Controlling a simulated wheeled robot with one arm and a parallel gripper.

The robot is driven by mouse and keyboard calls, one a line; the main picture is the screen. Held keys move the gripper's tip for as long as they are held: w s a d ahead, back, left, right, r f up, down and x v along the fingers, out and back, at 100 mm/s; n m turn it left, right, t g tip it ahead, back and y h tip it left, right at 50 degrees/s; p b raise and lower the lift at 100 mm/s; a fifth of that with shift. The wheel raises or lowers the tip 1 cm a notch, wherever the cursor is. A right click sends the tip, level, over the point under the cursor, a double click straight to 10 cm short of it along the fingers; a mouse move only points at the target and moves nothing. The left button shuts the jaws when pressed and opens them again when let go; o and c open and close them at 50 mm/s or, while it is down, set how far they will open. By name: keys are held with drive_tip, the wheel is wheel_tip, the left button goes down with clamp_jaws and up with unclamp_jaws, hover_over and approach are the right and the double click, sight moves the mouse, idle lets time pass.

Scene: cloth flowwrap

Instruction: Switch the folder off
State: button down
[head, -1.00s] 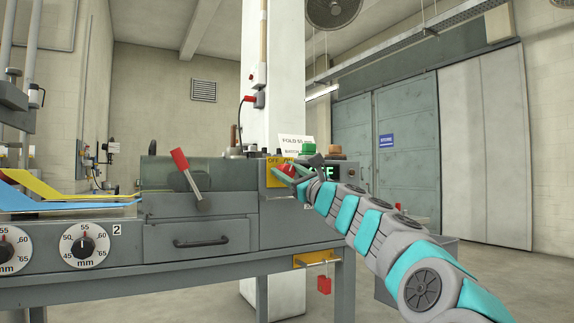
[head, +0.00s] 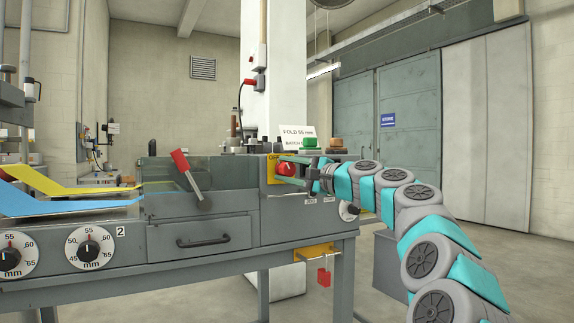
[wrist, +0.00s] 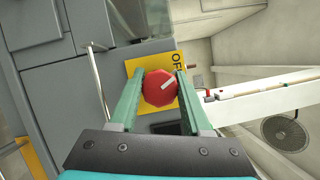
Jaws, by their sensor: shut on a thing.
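The red rotary knob (head: 286,169) sits on a yellow plate (head: 271,170) on the front of the grey folder machine (head: 225,212). My gripper (wrist: 160,76) is shut on the knob, one green finger on each side. In the wrist view the red knob (wrist: 160,90) shows a white pointer mark slanting to the upper right, towards the OFF lettering on the yellow plate (wrist: 152,55). The rest of the lettering is hidden. In the head view my gripper hides the small display beside the plate.
A red-handled lever (head: 186,174) stands left of the knob. A green button (head: 310,143) and a brown one (head: 335,144) are on top at the right. A red padlock (head: 323,277) hangs below. Open floor lies to the right.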

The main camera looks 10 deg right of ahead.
drive_tip(key=shift+f+n+g+h+p, duration=0.1)
drive_tip(key=shift+n+g+h+p, duration=0.4)
drive_tip(key=shift+n, duration=1)
drive_tip(key=shift+a, duration=0.1)
drive_tip(key=shift+f, duration=0.1)
drive_tip(key=shift+c, duration=1.8)
unclamp_jaws()
drive_tip(key=v, duration=0.8)
drive_tip(key=shift+b, duration=0.45)
drive_tip(key=shift+w, duration=0.15)
